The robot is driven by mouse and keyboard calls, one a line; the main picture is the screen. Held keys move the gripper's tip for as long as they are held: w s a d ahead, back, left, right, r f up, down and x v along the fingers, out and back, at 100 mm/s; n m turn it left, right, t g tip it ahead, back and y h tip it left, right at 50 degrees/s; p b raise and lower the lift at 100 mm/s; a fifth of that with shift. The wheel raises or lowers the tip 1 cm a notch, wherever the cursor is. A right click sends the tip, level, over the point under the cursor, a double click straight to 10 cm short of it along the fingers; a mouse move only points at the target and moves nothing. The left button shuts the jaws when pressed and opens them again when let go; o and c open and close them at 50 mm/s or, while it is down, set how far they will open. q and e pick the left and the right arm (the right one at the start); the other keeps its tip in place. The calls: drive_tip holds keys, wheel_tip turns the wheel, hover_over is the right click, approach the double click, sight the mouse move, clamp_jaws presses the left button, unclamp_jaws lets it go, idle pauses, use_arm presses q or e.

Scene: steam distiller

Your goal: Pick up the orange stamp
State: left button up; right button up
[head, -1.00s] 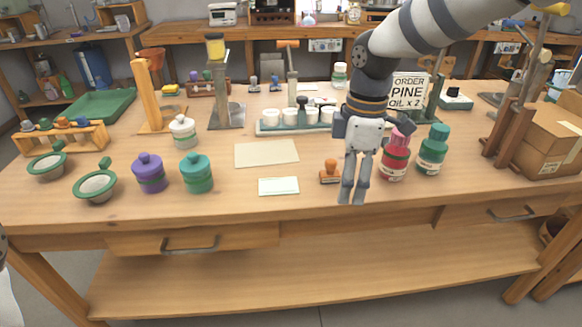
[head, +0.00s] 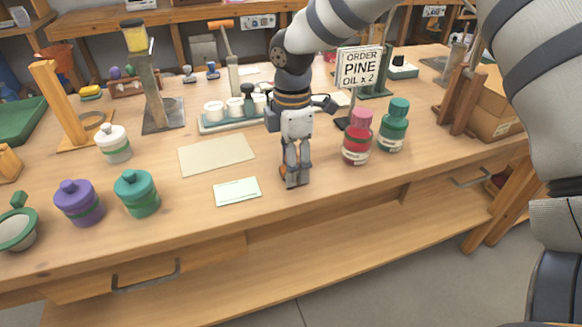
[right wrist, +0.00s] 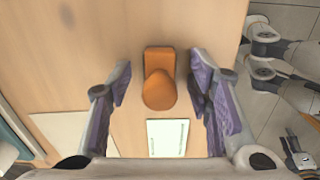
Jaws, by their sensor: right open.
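The orange stamp (right wrist: 159,82) stands on the table near its front edge. In the right wrist view it lies between the two spread fingers of my right gripper (right wrist: 160,88), with a gap on each side. In the head view my right gripper (head: 295,181) points down over the stamp (head: 284,173) and hides most of it. The gripper is open and empty. A dark jointed part at the lower right of the right wrist view may be my left gripper (right wrist: 301,157), too small to read.
A pale green card (head: 237,191) lies left of the stamp, with a beige sheet (head: 215,154) behind it. A red bottle (head: 357,146) and a green bottle (head: 393,128) stand to the right. Purple (head: 78,203) and teal (head: 136,193) jars stand left.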

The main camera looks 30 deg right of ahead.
clamp_jaws()
